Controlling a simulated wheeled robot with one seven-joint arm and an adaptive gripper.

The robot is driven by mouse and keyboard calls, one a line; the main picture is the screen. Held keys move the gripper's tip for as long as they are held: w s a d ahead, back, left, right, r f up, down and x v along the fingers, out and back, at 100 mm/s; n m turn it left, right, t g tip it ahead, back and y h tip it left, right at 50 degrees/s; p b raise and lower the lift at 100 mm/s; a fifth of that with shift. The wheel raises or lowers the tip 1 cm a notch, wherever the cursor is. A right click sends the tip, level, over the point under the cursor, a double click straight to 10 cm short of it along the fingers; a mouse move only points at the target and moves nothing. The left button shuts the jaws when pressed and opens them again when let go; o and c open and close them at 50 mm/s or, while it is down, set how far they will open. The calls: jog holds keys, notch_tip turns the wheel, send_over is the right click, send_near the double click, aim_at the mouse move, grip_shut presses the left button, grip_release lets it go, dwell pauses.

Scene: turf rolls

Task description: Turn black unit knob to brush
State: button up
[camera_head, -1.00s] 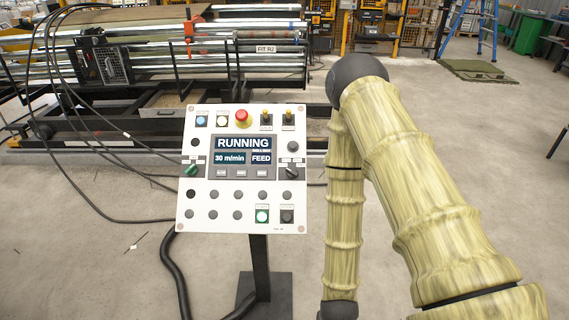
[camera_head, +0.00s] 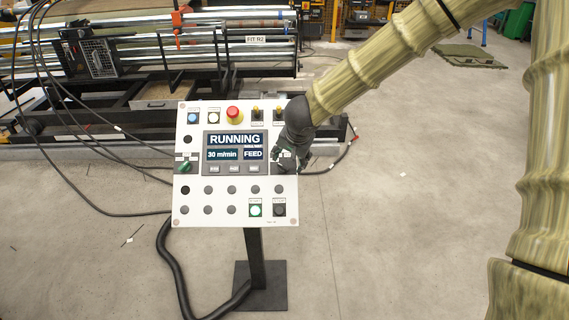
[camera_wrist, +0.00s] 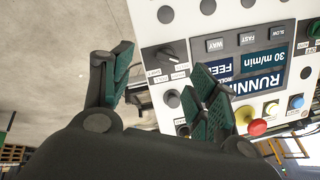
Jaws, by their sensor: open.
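The white control panel (camera_head: 232,215) stands on a post, and its screen reads RUNNING, 30 m/min, FEED. My gripper (camera_head: 285,160) is at the panel's right edge and hides the black unit knob in the head view. In the wrist view the panel appears upside down. Small labels sit around the knob, too blurred to read surely. A green knob (camera_head: 184,167) is on the panel's left side.
A lit green button (camera_head: 255,208) is at the bottom. Black cables (camera_head: 165,260) hang left of the stand.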

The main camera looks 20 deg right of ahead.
aim_at(284, 165)
jog(key=shift+w+r+x, duration=0.15)
jog(key=shift+w+x, duration=0.1)
jog(key=shift+x, duration=1.35)
jog(key=shift+w+r+x, duration=0.1)
jog(key=shift+w+x, duration=0.15)
jog(key=shift+x, duration=1.3)
jog(key=shift+w+r+x, duration=0.15)
jog(key=shift+w+x, duration=0.1)
jog(key=shift+x, duration=1.35)
jog(key=shift+a, duration=0.15)
jog(key=c, duration=1)
